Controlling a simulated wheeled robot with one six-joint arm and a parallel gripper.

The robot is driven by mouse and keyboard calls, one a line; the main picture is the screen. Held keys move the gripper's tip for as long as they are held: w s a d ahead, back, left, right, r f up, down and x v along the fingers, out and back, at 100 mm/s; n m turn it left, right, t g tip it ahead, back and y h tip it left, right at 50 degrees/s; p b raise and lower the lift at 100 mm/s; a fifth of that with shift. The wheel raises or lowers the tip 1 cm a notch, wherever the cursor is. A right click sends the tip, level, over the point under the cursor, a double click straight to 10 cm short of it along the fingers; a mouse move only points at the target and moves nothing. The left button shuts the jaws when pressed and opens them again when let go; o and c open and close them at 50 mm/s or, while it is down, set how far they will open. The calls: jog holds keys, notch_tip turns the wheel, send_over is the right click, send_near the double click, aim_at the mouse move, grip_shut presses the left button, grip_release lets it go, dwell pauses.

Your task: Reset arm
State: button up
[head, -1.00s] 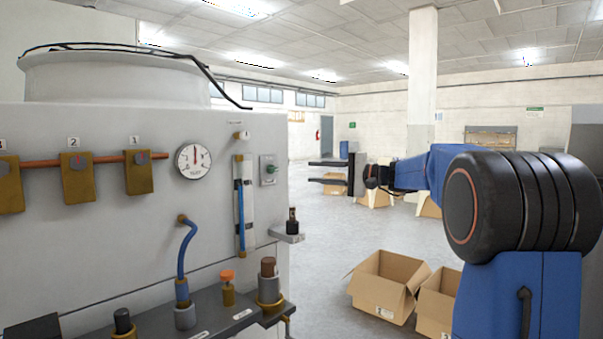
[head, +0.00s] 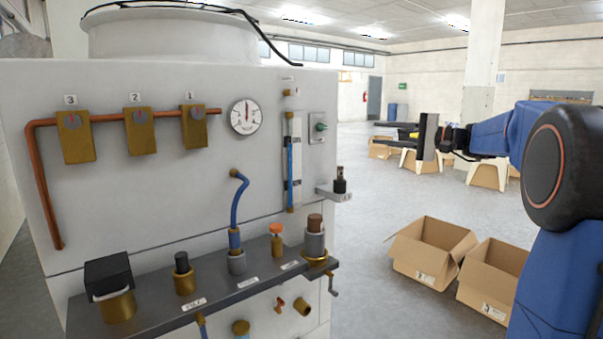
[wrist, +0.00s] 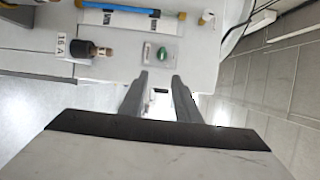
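My gripper (head: 380,132) is at the right of the head view, level and pointing left, to the right of the grey washer panel (head: 150,200) and apart from it. Its two dark fingers stand apart with nothing between them. The wrist view shows the same open fingers (wrist: 161,85), with a green knob (wrist: 162,54) on the panel beyond. My blue and black arm is bent at the right. No object is held.
The panel carries three brass valves (head: 140,130), a round gauge (head: 245,116), a flow tube (head: 291,165) and a shelf of fittings (head: 210,290). A small bracket (head: 338,193) juts toward the aisle. Open cardboard boxes (head: 430,250) sit on the floor, right.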

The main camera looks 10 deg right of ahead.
jog(key=s+a+f+n+g+h, duration=0.2)
jog(key=s+a+f+g+h, duration=0.1)
jog(key=s+a+f, duration=0.6)
jog(key=s+a+f+n+g+h, duration=0.1)
jog(key=s+a+f+g+h, duration=0.2)
jog(key=s+a+f, duration=0.65)
jog(key=s+d+f+n+h, duration=0.2)
jog(key=s+d+f+h, duration=0.2)
jog(key=s+f, duration=0.4)
jog(key=s+d+f+n+h, duration=0.3)
jog(key=s+f, duration=0.6)
jog(key=s, duration=0.7)
jog(key=shift+s+d+f+g+h, duration=0.2)
jog(key=shift+d+g+h, duration=0.2)
jog(key=shift+d, duration=0.4)
